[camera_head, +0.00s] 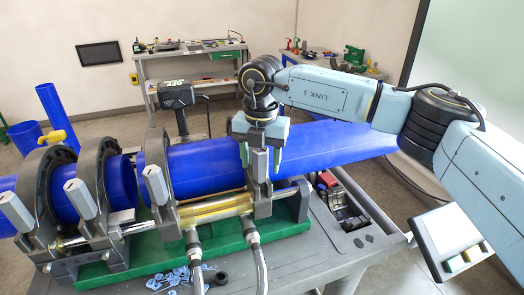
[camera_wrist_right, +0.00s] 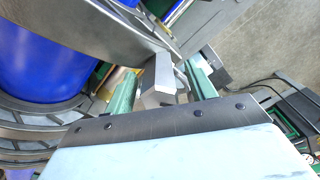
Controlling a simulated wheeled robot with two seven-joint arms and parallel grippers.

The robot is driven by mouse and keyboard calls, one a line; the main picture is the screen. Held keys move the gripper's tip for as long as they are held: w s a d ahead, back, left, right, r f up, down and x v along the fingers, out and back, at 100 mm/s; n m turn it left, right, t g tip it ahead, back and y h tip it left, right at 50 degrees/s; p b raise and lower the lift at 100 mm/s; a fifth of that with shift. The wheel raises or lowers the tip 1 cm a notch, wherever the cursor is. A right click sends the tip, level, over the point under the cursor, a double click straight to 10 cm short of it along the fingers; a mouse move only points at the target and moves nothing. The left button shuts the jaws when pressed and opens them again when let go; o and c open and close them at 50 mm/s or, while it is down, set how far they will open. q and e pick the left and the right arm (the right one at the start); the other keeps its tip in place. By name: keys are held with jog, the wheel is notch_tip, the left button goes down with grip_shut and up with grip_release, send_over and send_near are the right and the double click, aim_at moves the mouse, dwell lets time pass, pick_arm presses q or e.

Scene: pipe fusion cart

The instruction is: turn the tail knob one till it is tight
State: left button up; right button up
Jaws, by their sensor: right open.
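The tail knob (camera_head: 259,166) is a grey, faceted block on top of the rightmost clamp of the pipe fusion cart. In the right wrist view the tail knob (camera_wrist_right: 160,84) sits between the two green fingers. My right gripper (camera_head: 262,155) points down over it from above, with its fingers apart on either side of the knob. In the wrist view my right gripper (camera_wrist_right: 162,76) is open, and I cannot tell whether either finger touches the knob. My left gripper is not in view.
A long blue pipe (camera_head: 205,168) runs through the clamps. Several similar grey knobs (camera_head: 155,185) stand on the other clamps to the left. Two hoses (camera_head: 258,265) hang in front. A grey cart top (camera_head: 300,262) lies below, and a workbench (camera_head: 190,65) stands behind.

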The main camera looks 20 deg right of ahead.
jog(key=c, duration=1)
jog(key=shift+m, duration=1.5)
jog(key=shift+c, duration=0.2)
jog(key=shift+m, duration=1.5)
jog(key=shift+f+m, duration=0.1)
jog(key=shift+m, duration=1.4)
